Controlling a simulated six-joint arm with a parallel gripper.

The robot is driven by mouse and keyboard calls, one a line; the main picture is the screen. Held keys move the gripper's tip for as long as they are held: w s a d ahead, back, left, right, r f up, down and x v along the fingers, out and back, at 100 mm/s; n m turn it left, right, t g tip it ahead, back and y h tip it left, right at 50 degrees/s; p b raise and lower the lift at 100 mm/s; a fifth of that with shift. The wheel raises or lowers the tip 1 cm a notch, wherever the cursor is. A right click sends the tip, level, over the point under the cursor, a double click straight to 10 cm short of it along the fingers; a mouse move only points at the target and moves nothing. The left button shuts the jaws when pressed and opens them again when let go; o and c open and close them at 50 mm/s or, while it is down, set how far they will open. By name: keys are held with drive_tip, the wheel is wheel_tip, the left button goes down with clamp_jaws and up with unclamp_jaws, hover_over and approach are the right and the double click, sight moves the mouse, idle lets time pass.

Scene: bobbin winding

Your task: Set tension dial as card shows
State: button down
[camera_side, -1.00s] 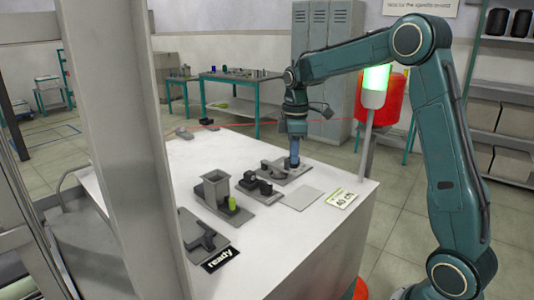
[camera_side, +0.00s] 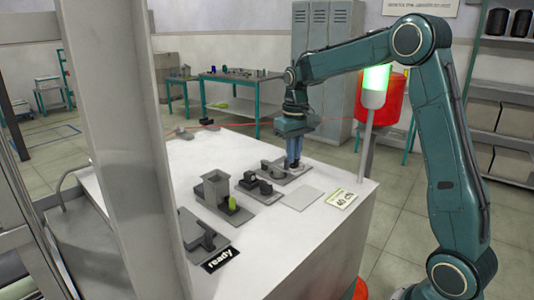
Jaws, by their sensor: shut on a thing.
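My gripper (camera_side: 294,166) points straight down at the back right of the white bench. It is shut on a small dark part, which looks like the tension dial, on a grey base plate (camera_side: 274,180). The fingers hide most of the dial, so its setting cannot be read. The card (camera_side: 342,199) lies flat near the bench's right edge. It has a green strip and print that looks like "40 cN", small and tilted.
Left of the gripper stand a fixture with dark blocks (camera_side: 256,187) and a grey square hopper (camera_side: 216,188) with a yellow-green piece (camera_side: 232,203). A black "ready" sign (camera_side: 221,259) lies in front. A signal post (camera_side: 368,130) glows green at the right. A bare grey plate (camera_side: 302,198) lies beside the card.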

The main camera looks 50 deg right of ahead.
drive_tip(key=m, duration=0.7)
idle(0.4)
drive_tip(key=c, duration=1.5)
unclamp_jaws()
drive_tip(key=shift+r, duration=0.15)
wheel_tip(320, 180, up, 14)
drive_tip(key=shift+f, duration=0.2)
drive_tip(key=shift+s+a, duration=0.1)
